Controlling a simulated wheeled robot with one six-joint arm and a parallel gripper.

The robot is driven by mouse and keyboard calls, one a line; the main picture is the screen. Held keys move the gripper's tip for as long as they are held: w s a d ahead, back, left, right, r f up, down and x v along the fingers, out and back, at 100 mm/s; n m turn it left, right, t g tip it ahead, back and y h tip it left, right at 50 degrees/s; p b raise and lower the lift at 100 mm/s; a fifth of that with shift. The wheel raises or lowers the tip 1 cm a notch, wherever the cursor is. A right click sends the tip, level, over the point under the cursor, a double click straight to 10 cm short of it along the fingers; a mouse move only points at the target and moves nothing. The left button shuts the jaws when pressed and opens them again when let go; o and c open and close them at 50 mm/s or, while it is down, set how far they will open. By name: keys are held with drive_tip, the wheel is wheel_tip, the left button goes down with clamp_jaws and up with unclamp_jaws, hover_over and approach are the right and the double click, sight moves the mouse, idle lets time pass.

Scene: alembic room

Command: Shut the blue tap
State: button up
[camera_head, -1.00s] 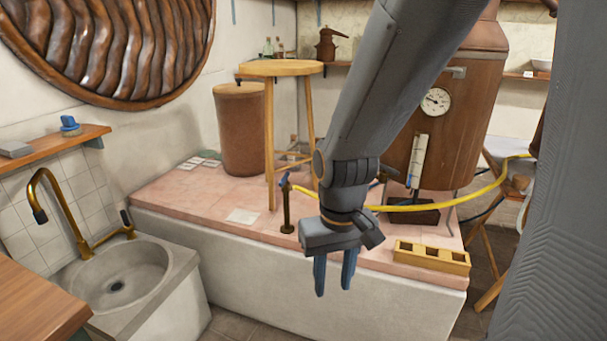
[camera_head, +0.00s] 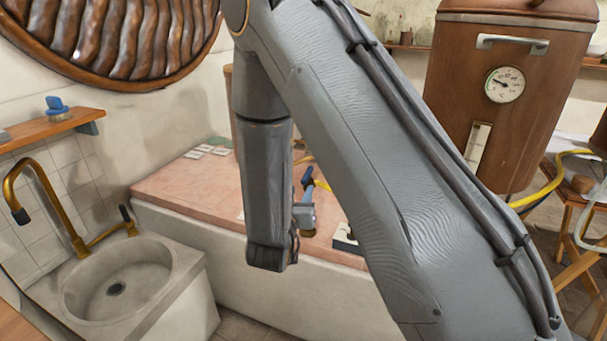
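The blue tap (camera_head: 307,177) shows in the head view as a small blue lever just right of my vertical arm link, over the front part of the pink tiled bench (camera_head: 190,193). The tap's post is mostly hidden. My gripper (camera_head: 304,215) is largely covered by my own arm. Only a blue-grey part shows, just below the tap lever in the picture. I cannot tell whether it touches the tap, or whether its fingers are open or shut.
A stone sink (camera_head: 128,285) with a brass faucet (camera_head: 50,200) stands at the left. A shelf (camera_head: 45,130) with a small blue-topped object is above it. A copper still (camera_head: 500,110) with a gauge is at the right, near a wooden stand (camera_head: 575,225). My arm blocks the middle.

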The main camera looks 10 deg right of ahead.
sight(307, 174)
drive_tip(key=shift+w+r+t+h, duration=0.35)
drive_tip(key=shift+t+h, duration=0.15)
drive_tip(key=shift+h, duration=0.3)
drive_tip(key=x, duration=0.7)
drive_tip(key=shift+w+d, duration=0.15)
drive_tip(key=shift+d, duration=0.05)
clamp_jaws()
